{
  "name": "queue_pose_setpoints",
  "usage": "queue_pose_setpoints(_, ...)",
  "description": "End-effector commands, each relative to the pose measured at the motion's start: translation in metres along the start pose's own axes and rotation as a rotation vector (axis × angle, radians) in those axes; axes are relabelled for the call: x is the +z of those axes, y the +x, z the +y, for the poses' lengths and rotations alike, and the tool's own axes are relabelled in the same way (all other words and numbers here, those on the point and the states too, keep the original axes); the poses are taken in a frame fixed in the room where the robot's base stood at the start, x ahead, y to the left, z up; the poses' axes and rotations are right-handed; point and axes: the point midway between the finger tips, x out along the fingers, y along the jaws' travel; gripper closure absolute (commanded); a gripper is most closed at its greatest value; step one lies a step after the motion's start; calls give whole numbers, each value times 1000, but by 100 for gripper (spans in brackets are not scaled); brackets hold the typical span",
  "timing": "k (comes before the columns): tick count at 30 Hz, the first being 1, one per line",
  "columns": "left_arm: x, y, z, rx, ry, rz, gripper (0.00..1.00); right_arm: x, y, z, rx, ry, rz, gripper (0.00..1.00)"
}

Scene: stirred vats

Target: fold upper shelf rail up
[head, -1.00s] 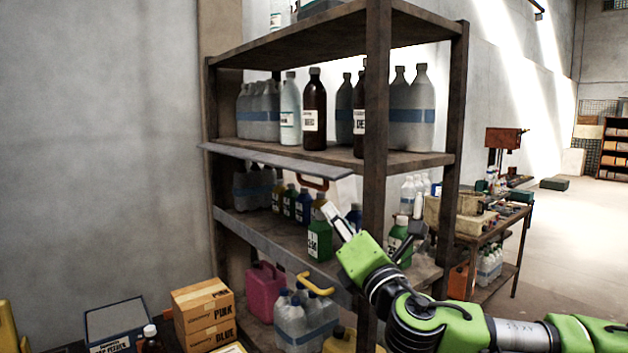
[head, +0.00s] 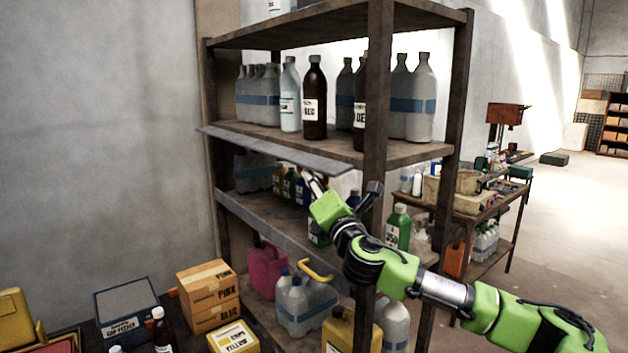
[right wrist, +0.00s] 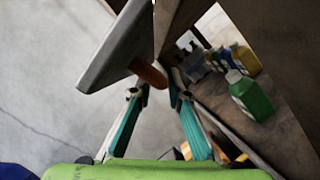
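The upper shelf rail (head: 265,148) is a grey plate along the front edge of the upper shelf (head: 330,145). It is folded out, sticking forward from the shelf. In the right wrist view the rail (right wrist: 112,48) shows at upper left, with its orange-brown handle (right wrist: 148,73) at its edge. My right gripper (head: 342,184) is open, just below the rail's right end. In the right wrist view its two fingers (right wrist: 158,86) stand apart, with the handle just beyond their tips. Contact cannot be told. In the head view the handle is hidden. My left gripper is not in view.
A brown rack post (head: 375,120) stands close beside my right gripper. Bottles (head: 314,103) stand on the upper shelf. A green bottle (right wrist: 250,97) and others stand on the shelf below. A lower rail (head: 270,228) with a yellow handle (head: 315,270) runs under my arm.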

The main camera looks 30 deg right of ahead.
Motion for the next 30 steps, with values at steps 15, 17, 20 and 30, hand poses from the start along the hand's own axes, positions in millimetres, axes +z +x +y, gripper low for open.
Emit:
queue_pose_setpoints(15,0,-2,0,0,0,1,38,0,0,1,-5,10,0,100)
queue_pose_setpoints(17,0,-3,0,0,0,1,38,0,0,2,-9,21,1,100)
queue_pose_setpoints(20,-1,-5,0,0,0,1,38,0,0,3,-15,36,1,100)
queue_pose_setpoints(30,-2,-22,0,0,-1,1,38,0,0,15,-67,165,5,100)
